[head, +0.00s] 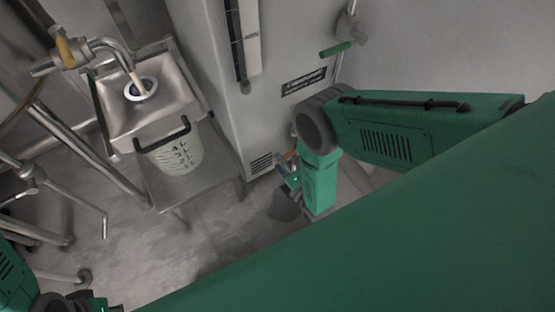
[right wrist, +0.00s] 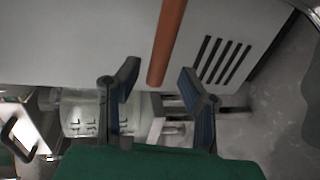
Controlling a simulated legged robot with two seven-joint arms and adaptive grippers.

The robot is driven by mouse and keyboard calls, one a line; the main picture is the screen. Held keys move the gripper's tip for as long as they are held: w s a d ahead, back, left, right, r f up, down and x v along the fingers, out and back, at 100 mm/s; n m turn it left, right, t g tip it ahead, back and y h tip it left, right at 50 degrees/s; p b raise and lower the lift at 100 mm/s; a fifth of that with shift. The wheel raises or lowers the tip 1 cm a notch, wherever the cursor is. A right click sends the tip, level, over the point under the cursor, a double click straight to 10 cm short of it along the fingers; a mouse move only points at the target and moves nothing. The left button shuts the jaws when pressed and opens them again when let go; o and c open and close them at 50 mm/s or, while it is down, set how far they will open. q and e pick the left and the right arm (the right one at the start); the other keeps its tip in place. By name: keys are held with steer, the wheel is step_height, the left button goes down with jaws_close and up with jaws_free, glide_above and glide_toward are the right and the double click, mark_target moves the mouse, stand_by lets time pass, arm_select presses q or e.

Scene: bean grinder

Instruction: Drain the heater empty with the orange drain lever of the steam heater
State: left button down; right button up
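The steam heater (head: 230,100) is the tall grey cabinet in the middle of the head view, with a dark label and a vent low on its front. The orange drain lever (right wrist: 168,40) shows in the right wrist view as a straight bar against the grey panel; in the head view only a small orange bit (head: 290,156) shows beside my gripper. My right gripper (right wrist: 160,84) is open, with the lever's end between its two fingers and no clear contact. It also shows in the head view (head: 287,174), low by the heater. My left gripper is barely visible at the bottom left corner.
A green handle (head: 335,49) sits on a pipe. Metal pipes crowd the left.

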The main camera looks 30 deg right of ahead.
steer(key=v, duration=0.6)
steer(key=shift+s, duration=0.25)
stand_by(0.9)
steer(key=s+d+r+m+g+h, duration=0.1)
steer(key=s+d+r+m+g, duration=0.2)
steer(key=s+r+m+g, duration=0.5)
steer(key=s+d+r+m+g, duration=0.4)
steer(key=s+r+m+g, duration=0.3)
steer(key=s+m, duration=0.3)
step_height(320, 180, up, 13)
steer(key=w+p, duration=0.1)
steer(key=p, duration=1.3)
steer(key=shift+w+a, duration=0.15)
steer(key=shift+w, duration=0.05)
